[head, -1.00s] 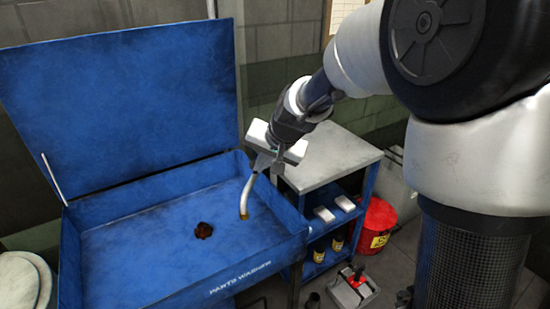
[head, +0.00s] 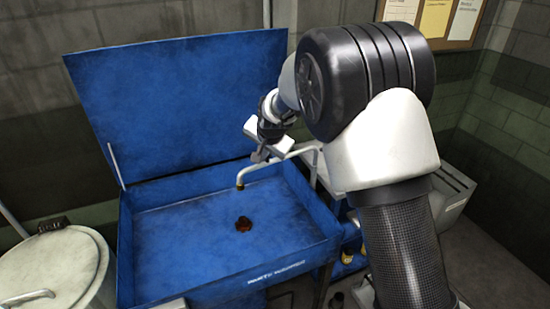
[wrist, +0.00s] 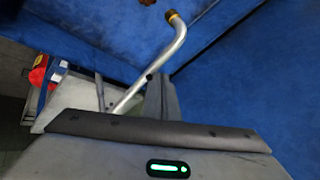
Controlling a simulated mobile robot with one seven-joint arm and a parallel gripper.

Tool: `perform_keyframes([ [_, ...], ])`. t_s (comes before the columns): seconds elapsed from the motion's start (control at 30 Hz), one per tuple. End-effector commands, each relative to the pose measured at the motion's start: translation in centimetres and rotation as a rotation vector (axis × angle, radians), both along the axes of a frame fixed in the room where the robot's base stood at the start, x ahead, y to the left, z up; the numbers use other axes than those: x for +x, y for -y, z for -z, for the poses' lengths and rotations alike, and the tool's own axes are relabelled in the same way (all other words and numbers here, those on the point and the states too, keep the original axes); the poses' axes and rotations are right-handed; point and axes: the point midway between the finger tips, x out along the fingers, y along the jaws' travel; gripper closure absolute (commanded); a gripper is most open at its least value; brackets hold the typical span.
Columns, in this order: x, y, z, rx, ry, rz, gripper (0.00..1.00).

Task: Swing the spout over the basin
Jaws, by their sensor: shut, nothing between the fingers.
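The spout (head: 283,160) is a thin bent grey pipe with a brass tip. In the head view it reaches left from the basin's right side, its tip above the blue basin floor, behind the dark drain (head: 243,224). The blue basin (head: 180,250) stands with its lid raised. My gripper (head: 260,156) is shut and empty, close against the spout. In the wrist view the spout (wrist: 181,40) runs past the shut fingers (wrist: 160,95); I cannot tell for sure whether they touch it.
The raised lid (head: 185,100) stands behind the basin. A round grey bin (head: 50,270) is at the left. A shelf unit at the basin's right is mostly hidden by my arm. A red can (wrist: 40,75) shows in the wrist view.

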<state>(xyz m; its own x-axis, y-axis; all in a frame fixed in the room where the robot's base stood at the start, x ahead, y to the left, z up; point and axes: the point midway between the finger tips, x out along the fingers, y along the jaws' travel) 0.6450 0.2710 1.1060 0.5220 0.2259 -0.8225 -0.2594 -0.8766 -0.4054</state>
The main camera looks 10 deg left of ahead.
Motion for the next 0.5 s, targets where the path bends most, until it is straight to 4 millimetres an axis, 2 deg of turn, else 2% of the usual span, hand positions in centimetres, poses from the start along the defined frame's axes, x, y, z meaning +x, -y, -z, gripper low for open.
perform_keyframes([
  [0.2,1.8,-1.6,0.0,0.001,0.001,0.0,1.0],
  [0.5,2.8,-2.3,-0.1,0.001,0.003,0.0,1.0],
])
